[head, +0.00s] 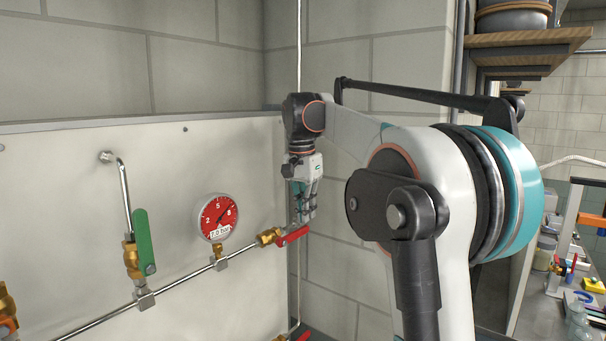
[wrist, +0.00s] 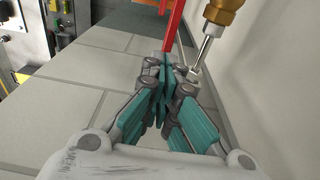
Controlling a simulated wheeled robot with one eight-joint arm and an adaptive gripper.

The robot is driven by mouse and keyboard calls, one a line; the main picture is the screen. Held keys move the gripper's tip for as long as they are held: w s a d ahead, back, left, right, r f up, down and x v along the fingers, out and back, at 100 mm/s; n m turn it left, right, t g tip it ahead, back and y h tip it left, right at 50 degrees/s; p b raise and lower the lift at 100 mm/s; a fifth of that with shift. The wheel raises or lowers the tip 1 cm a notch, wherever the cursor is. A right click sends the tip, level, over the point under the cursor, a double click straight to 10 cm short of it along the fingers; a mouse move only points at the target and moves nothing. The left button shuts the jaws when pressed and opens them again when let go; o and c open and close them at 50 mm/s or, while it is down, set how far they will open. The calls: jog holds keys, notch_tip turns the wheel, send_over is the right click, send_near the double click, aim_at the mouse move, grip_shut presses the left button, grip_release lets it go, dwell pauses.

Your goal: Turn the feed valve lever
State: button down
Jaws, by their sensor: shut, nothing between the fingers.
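A red lever (head: 292,236) sits on a brass valve (head: 268,237) at the right end of the panel's horizontal pipe. It slants up to the right, beyond the valve. In the wrist view the red lever (wrist: 173,28) stands just past my fingertips, with the brass fitting (wrist: 222,18) to its right. My gripper (head: 305,216) points down at the lever's outer end; in the wrist view its teal fingers (wrist: 164,82) are shut and empty. I cannot tell whether the fingers touch the lever. No label shows which valve is feed.
A red-faced gauge (head: 217,217) stands on the pipe between the two valves. Another red lever (head: 300,337) shows at the bottom edge, below my gripper. A block wall (head: 345,270) stands right of the panel (head: 60,215). A cluttered bench (head: 545,305) is far right.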

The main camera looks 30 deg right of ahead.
notch_tip(320, 180, up, 12)
jog(key=shift+r, duration=0.25)
dwell(0.3)
